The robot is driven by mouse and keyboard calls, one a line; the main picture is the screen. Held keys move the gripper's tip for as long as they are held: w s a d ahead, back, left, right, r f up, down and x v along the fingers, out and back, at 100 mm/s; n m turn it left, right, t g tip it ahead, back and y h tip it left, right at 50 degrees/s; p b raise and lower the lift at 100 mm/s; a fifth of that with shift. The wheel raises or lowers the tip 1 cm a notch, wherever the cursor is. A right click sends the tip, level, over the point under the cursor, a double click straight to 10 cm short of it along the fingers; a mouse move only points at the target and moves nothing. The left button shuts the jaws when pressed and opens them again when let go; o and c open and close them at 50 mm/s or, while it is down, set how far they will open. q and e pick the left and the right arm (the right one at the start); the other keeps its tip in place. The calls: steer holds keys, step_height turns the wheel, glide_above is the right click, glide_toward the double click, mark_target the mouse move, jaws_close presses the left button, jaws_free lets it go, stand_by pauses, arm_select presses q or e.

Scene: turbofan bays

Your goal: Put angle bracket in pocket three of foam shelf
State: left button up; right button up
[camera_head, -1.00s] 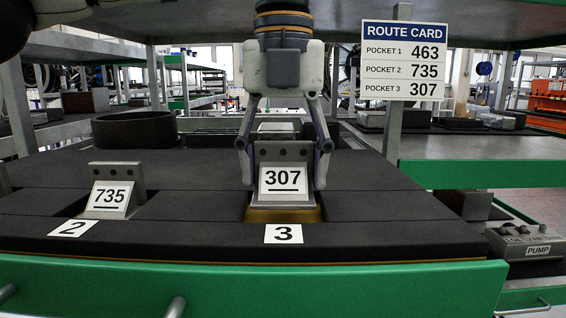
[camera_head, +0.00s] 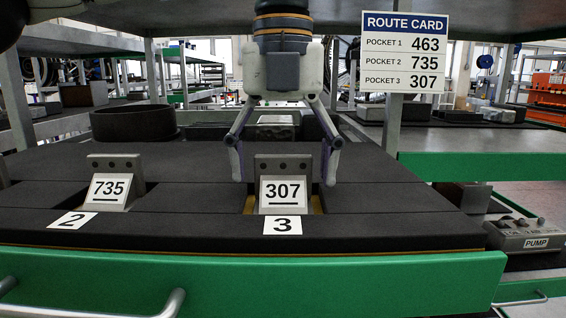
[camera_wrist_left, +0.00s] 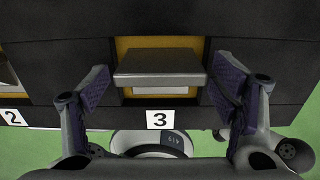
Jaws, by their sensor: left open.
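The grey angle bracket (camera_head: 283,168) with a 307 label stands upright in pocket three (camera_head: 317,204) of the dark foam shelf (camera_head: 390,228), behind the "3" tag. Yellow pocket floor shows beside it. My left gripper (camera_head: 284,178) is open, its fingers on either side of the bracket and apart from it. In the left wrist view the bracket (camera_wrist_left: 160,66) shows from above between the spread fingers, with gaps on both sides. The bracket's lowest edge is hidden in the pocket. My right gripper is not in view.
A bracket labelled 735 (camera_head: 116,165) stands in pocket two, left. The route card (camera_head: 404,52) lists 307 for pocket three. A dark round ring (camera_head: 134,122) lies behind. A green drawer front (camera_head: 250,278) runs below the shelf. A pump unit (camera_head: 530,238) sits right.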

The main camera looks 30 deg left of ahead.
mark_target(283, 177)
arm_select(q)
step_height(283, 177, up, 9)
steer(key=shift+f, duration=0.15)
stand_by(0.6)
